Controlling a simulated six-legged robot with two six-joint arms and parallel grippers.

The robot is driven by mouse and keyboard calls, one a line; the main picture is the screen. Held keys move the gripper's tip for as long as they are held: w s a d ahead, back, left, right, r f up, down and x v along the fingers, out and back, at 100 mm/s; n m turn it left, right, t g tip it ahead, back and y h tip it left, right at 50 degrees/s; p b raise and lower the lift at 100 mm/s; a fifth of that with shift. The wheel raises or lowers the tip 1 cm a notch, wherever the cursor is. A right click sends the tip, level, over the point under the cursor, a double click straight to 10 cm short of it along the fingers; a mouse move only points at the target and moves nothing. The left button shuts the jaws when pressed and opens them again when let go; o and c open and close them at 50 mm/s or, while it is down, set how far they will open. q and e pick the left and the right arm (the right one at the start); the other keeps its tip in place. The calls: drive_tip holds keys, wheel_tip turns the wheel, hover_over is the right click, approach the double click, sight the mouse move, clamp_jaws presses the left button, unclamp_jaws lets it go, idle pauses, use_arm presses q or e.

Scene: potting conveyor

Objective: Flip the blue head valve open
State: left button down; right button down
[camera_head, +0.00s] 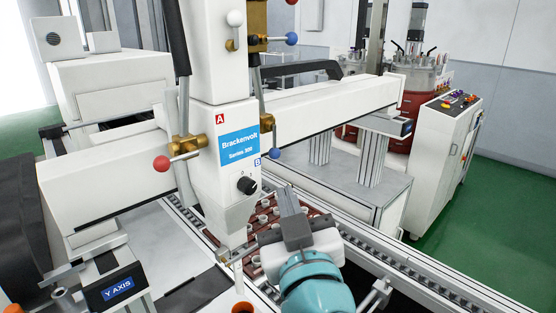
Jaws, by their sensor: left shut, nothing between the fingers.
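A white dispensing head with a blue "Brackenvolt" label (239,148) stands in the middle. A blue-knobbed lever (275,153) hangs down at its right side, by the letter B, below a brass valve body (267,122). A second blue knob (291,39) is on a lever pointing right from the brass fitting higher up. My left gripper (288,194) is shut and empty, its grey fingers pointing up, below and slightly right of the lower blue knob and apart from it in the picture. My right gripper is not in view.
A red-knobbed lever (161,163) sticks out left of the head, and a white knob (235,18) is above. A white gantry beam (320,108) crosses behind. A conveyor rail (405,268) with brown trays of small cups (265,212) runs below. A control cabinet (440,150) stands right.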

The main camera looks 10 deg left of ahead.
sight(275, 157)
use_arm(q)
drive_tip(key=p+x, duration=0.2)
drive_tip(key=x, duration=0.5)
drive_tip(key=shift+w+a+r, duration=0.1)
drive_tip(key=shift+w+r, duration=0.1)
drive_tip(key=shift+w, duration=0.1)
drive_tip(key=shift+w+a+p, duration=0.15)
drive_tip(key=shift+w+p, duration=0.2)
drive_tip(key=shift+w, duration=0.1)
